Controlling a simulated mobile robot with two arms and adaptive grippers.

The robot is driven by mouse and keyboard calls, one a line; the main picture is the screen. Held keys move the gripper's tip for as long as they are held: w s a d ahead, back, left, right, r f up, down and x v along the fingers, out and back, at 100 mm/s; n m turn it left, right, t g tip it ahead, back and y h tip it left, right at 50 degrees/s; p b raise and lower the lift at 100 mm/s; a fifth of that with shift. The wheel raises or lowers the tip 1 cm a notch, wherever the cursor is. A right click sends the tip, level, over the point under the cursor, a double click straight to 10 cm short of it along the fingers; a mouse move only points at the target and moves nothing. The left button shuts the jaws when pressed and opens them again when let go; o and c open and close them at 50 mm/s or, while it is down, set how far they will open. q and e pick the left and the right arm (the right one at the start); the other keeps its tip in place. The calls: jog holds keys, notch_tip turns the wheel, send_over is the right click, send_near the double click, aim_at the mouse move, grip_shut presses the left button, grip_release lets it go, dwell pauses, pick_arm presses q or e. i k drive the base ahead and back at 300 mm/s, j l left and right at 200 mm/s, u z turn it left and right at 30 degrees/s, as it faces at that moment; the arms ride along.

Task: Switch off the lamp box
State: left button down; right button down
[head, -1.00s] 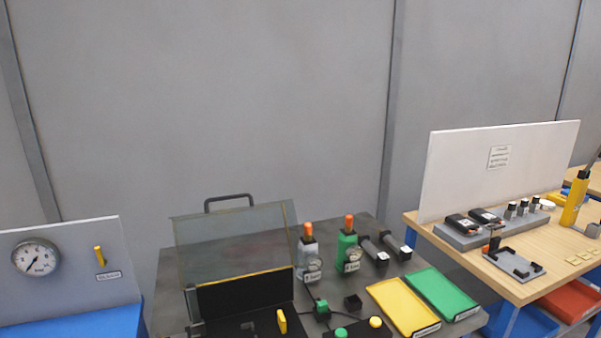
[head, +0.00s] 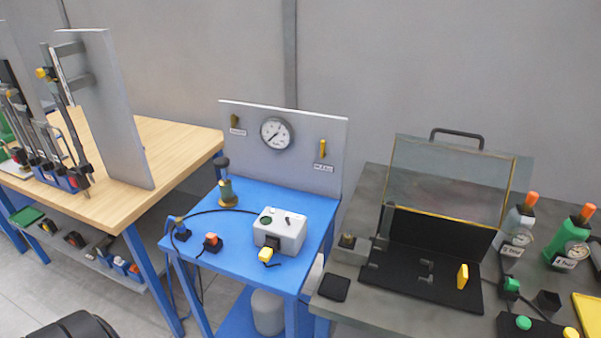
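A light grey box (head: 279,231) on the blue table looks like the lamp box. Its top carries a dark green round lens (head: 266,219) and a small dark switch or lever (head: 288,220). A black part sits on its front face, and a yellow piece (head: 265,254) is just in front of it. A black cable runs left from the box. The switch position is too small to tell, and I cannot tell whether the lens is lit. Neither of my grippers shows in the head view.
The blue table (head: 222,256) also holds a brass-coloured valve (head: 227,190) and an orange-topped black button (head: 212,242). A panel with a gauge (head: 276,133) stands behind. A dark bench (head: 351,287) with a clear lidded case is on the right, a wooden bench (head: 165,150) on the left.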

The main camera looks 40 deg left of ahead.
aim_at(272, 223)
jog(key=u, duration=1.25)
